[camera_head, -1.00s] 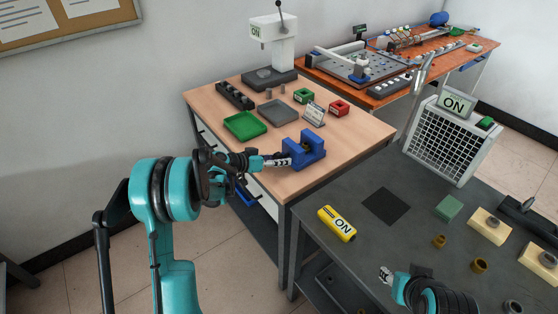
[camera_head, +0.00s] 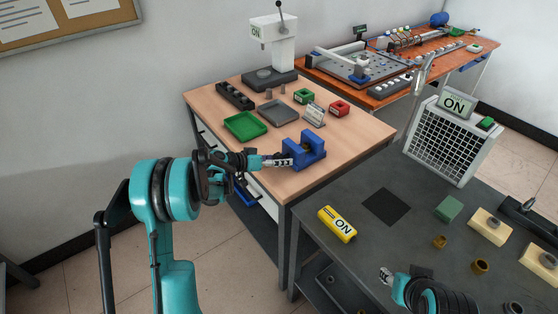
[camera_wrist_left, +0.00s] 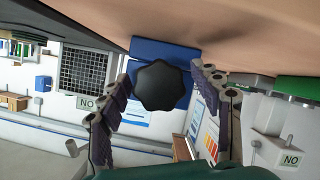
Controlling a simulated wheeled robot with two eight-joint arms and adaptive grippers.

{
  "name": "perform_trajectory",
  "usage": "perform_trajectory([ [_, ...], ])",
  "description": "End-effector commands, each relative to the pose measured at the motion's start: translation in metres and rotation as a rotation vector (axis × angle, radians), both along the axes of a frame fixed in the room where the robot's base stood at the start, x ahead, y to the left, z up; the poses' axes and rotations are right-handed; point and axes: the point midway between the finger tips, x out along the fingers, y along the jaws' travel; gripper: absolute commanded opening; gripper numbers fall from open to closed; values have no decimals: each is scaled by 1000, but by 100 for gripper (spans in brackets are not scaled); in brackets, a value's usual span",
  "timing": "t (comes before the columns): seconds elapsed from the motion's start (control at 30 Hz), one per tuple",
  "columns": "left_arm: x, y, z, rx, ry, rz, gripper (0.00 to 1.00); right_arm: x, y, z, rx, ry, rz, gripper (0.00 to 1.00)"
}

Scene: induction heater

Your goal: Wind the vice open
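The blue vice (camera_head: 306,150) stands near the front edge of the wooden bench, with a gap between its jaws. Its black lobed knob (camera_wrist_left: 162,86) faces the left wrist camera, with the blue vice body (camera_wrist_left: 165,50) behind it. My left gripper (camera_head: 284,162) reaches in from the left at the vice's knob side. In the wrist view its two fingers (camera_wrist_left: 162,92) are open, one on each side of the knob, with visible gaps to it. My right gripper (camera_head: 386,275) is low over the dark table, away from the vice; its finger opening is too small to judge.
A green tray (camera_head: 245,126), a grey tray (camera_head: 278,113), a small sign holder (camera_head: 314,114), and green (camera_head: 304,96) and red (camera_head: 339,108) boxes stand near the vice. A white press (camera_head: 274,45) stands behind. A yellow ON block (camera_head: 337,224) lies on the dark table.

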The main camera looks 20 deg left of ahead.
Motion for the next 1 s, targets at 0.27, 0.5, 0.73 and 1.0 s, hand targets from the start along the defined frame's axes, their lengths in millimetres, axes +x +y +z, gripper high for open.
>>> perform_trajectory([
  [0.27, -11, 11, 6, 0, 0, 2, 64, 0, 0, 0, 0, 0, 0, 40],
  [0.5, -46, 43, 26, 0, 1, 4, 64, 0, 0, 0, 0, 0, 0, 40],
  [0.73, -72, 68, 42, -1, 0, 2, 64, 0, 0, 0, 0, 0, 0, 40],
  [1.0, -81, 75, 47, 0, 0, 0, 64, 0, 0, 0, 0, 0, 0, 40],
])
